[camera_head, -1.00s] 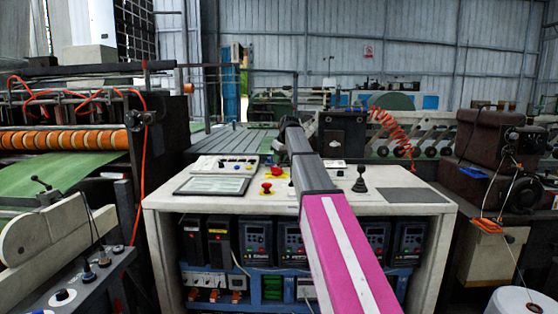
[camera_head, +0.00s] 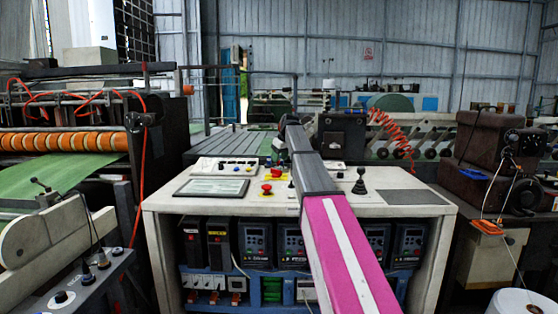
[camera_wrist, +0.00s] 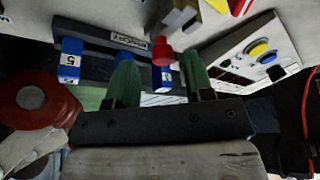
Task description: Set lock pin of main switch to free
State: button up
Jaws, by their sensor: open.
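In the wrist view, my gripper (camera_wrist: 160,72) is open, with two green fingers apart. A small red knob (camera_wrist: 162,50) shows between and just beyond the fingertips, above a blue tag (camera_wrist: 163,78). I see no contact between finger and knob. A second blue tag (camera_wrist: 71,60) marked 5 hangs at the left of a dark labelled bar (camera_wrist: 105,45). I cannot tell for certain which part is the lock pin or how it is set. In the head view, my gripper (camera_head: 279,150) is partly hidden behind my arm, over the back of the control desk (camera_head: 215,205).
A red mushroom button (camera_head: 267,189) and a black joystick (camera_head: 360,183) stand up from the desk. A button panel (camera_wrist: 250,50) lies close to the right finger in the wrist view. A large round red part (camera_wrist: 35,105) is at the left.

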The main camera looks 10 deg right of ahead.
jog(key=v, duration=0.9)
jog(key=shift+r, duration=0.3)
jog(key=shift+s, duration=0.2)
